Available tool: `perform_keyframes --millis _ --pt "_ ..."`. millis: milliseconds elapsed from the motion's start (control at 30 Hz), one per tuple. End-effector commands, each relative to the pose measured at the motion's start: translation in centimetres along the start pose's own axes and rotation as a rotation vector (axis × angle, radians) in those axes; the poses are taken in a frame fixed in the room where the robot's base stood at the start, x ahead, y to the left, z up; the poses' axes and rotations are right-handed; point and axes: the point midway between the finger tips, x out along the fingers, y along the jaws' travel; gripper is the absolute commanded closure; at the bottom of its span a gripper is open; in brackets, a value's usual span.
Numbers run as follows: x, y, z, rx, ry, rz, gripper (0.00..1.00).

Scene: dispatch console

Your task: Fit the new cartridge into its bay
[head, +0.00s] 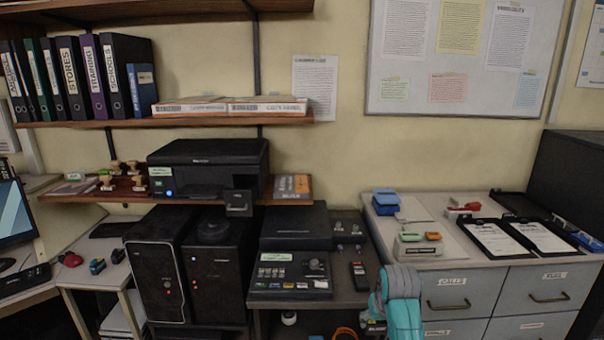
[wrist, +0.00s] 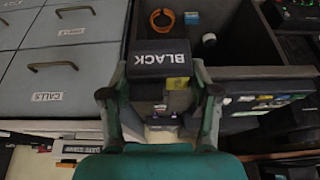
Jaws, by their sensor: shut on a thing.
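My gripper (wrist: 160,92) is shut on a dark cartridge (wrist: 158,67), with one finger on each side of it. The cartridge bears a white BLACK label, upside down in the wrist view, and a small yellow patch. In the head view my teal arm end is at the lower right of the middle, low in front of the drawer cabinet; the fingers are small and partly hidden there. The black printer (head: 207,160) stands on the lower wall shelf. A small dark boxy part (head: 238,202) juts out at its front right. I cannot make out the inside of a bay.
A control panel unit (head: 292,275) stands below the printer, right of two black towers (head: 160,265). An orange ring (wrist: 162,20) lies in the open space under the desk. The grey drawer cabinet (head: 450,290) carries clipboards and a stapler. Clear wall lies right of the printer.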

Motion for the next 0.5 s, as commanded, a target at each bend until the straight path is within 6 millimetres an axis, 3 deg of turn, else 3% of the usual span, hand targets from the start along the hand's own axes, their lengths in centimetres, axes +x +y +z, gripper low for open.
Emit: perform_keyframes --millis 233,500 --pt "4.1 -0.3 5.0 0.000 -0.006 0.000 0.79" --pt "9.4 -0.8 13.6 0.000 -0.006 0.000 0.79"
